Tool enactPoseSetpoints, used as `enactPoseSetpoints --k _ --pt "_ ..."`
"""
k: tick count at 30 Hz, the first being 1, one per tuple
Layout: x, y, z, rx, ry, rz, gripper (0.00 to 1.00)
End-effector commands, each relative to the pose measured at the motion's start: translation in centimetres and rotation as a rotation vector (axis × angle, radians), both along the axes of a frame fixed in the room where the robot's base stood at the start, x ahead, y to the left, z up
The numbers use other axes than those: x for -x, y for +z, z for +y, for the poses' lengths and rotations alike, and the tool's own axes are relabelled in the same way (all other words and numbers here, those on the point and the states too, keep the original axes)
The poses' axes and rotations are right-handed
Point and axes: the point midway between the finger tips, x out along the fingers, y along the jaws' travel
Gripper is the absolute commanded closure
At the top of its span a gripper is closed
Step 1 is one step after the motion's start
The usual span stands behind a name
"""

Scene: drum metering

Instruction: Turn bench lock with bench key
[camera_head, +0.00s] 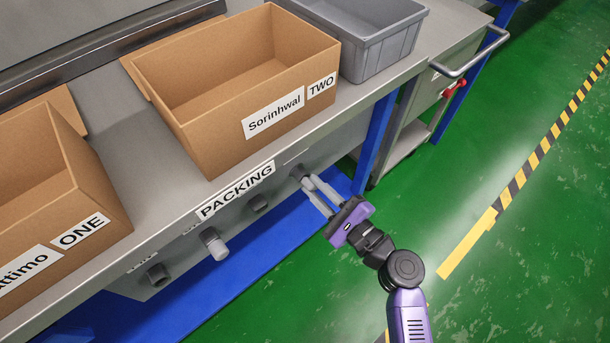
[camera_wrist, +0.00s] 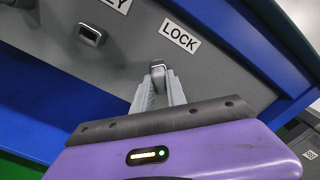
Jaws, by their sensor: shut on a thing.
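My gripper (camera_head: 309,184) reaches the front panel of the bench at its right end. In the wrist view my gripper (camera_wrist: 158,85) is shut on a small grey piece, which looks like the bench key (camera_wrist: 158,66), just below the LOCK label (camera_wrist: 180,35). The bench lock (camera_head: 297,171) is a dark fitting at the fingertips in the head view. The key appears to be at the lock, but the fingers hide much of both, so its depth and turn angle cannot be told.
A dark fitting (camera_wrist: 92,34) sits under a partly cut-off label ending in "EY". More fittings (camera_head: 258,203), one with a light grey knob (camera_head: 214,244), line the panel. Cardboard boxes (camera_head: 215,140) and a grey bin (camera_head: 375,65) stand above. Green floor (camera_head: 480,300) lies open at right.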

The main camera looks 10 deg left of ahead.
Motion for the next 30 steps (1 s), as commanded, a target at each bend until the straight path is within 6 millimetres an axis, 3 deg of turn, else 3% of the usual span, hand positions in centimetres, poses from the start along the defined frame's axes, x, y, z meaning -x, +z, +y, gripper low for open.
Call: enactPoseSetpoints --k 30 --pt "-0.10 0.10 -0.15 -0.247 -0.004 0.314 1.00"
